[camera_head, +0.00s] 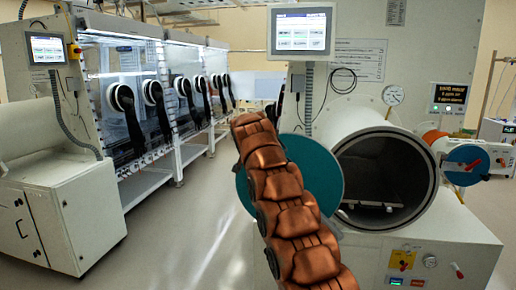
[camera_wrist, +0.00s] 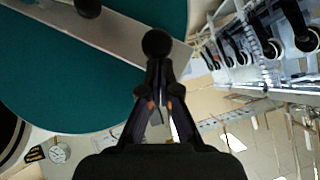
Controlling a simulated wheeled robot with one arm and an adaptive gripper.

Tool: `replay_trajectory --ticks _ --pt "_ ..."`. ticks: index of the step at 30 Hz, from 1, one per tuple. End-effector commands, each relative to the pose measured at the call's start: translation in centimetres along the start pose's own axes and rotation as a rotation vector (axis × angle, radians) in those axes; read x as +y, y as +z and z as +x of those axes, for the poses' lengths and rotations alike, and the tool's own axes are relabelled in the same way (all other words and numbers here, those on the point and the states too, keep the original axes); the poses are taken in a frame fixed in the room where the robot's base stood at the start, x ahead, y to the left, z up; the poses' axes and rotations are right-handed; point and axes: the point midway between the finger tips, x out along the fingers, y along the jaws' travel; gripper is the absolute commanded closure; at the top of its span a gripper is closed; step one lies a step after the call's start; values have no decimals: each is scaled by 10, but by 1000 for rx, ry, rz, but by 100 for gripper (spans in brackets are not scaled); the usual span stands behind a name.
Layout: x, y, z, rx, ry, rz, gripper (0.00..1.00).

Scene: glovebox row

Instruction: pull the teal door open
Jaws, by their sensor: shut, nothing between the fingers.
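The round teal door (camera_head: 317,168) stands swung out to the left of the dark chamber opening, partly hidden behind my copper-coloured arm. In the wrist view the teal door (camera_wrist: 65,85) fills the upper left, with a grey bar (camera_wrist: 120,34) across it. A black knob (camera_wrist: 157,43) sits at the bar's end and another (camera_wrist: 88,8) farther along it. My gripper (camera_wrist: 158,68) is shut and empty, its fingertips right by the end knob. I cannot tell whether they touch it. The head view hides my gripper behind the arm.
The open round chamber (camera_head: 385,175) is right of the arm, with a small blue disc door (camera_head: 467,166) beyond it. A screen (camera_head: 301,32) stands above. A row of gloveboxes (camera_head: 140,90) and a white cabinet (camera_head: 62,190) line the left. The floor (camera_head: 185,235) between is clear.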

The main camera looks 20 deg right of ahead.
Motion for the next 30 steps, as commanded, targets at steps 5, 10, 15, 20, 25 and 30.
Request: replay_trajectory --ticks 5,10,15,20,25,30 --pt "-10 14 12 1 25 -32 100" --pt "-17 25 21 -1 45 -57 100" --pt "-23 33 27 0 51 -64 100" --pt "-28 43 36 -2 52 -63 100" --pt "-34 55 45 -2 53 -64 100" --pt "-39 64 52 -2 51 -63 100"
